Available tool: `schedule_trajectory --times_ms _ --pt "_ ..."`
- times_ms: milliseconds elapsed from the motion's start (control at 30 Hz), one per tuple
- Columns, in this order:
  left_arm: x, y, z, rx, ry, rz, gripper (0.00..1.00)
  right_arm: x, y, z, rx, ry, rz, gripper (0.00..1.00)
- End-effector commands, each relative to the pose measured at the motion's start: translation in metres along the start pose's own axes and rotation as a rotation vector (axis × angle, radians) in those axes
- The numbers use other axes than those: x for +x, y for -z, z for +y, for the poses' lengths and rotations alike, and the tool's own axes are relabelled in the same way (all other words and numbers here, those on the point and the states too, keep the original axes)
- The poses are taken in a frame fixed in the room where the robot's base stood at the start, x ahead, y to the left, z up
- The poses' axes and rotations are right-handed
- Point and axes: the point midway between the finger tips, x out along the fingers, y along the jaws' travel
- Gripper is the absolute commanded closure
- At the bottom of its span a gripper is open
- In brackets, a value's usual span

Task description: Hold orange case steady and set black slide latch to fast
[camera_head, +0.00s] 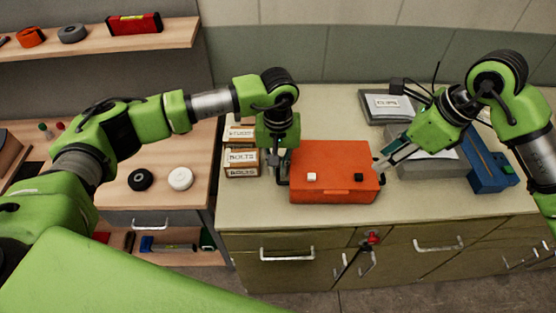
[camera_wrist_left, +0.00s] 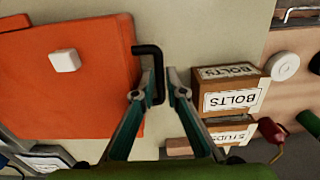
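The orange case (camera_head: 335,160) lies on the counter. A small white block (camera_head: 311,177) and a small black block (camera_head: 359,178) sit on its top; the black one looks like the slide latch, but its setting cannot be read. My left gripper (camera_head: 276,170) is at the case's left side. In the left wrist view, its fingers (camera_wrist_left: 160,82) sit closely around the black handle (camera_wrist_left: 149,50) of the orange case (camera_wrist_left: 65,95) and look shut on it. My right gripper (camera_head: 379,168) is beside the case's right edge; its fingertips are too small to judge.
Bolts (camera_head: 242,162) and studs boxes stand left of the case. A clips box (camera_head: 388,106), a grey case (camera_head: 430,163) and a blue tool (camera_head: 487,165) are at the right. Black (camera_head: 140,179) and white (camera_head: 180,178) rolls lie on the left bench. The counter behind the case is clear.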

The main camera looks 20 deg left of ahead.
Motion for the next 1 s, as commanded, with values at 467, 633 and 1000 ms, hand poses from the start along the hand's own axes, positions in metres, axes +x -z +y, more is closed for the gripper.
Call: schedule_trajectory --times_ms 467,633,1000 --pt "0.000 0.000 0.000 0.000 0.000 -0.001 1.00 0.000 0.000 0.000 0.000 0.000 0.000 0.90" --pt "0.000 0.000 0.000 0.000 0.000 -0.001 1.00 0.000 0.000 0.000 0.005 0.000 0.000 1.00" --pt "-0.001 0.000 0.000 0.000 0.000 0.000 1.00 0.004 -0.012 0.003 0.429 -0.035 0.015 1.00"
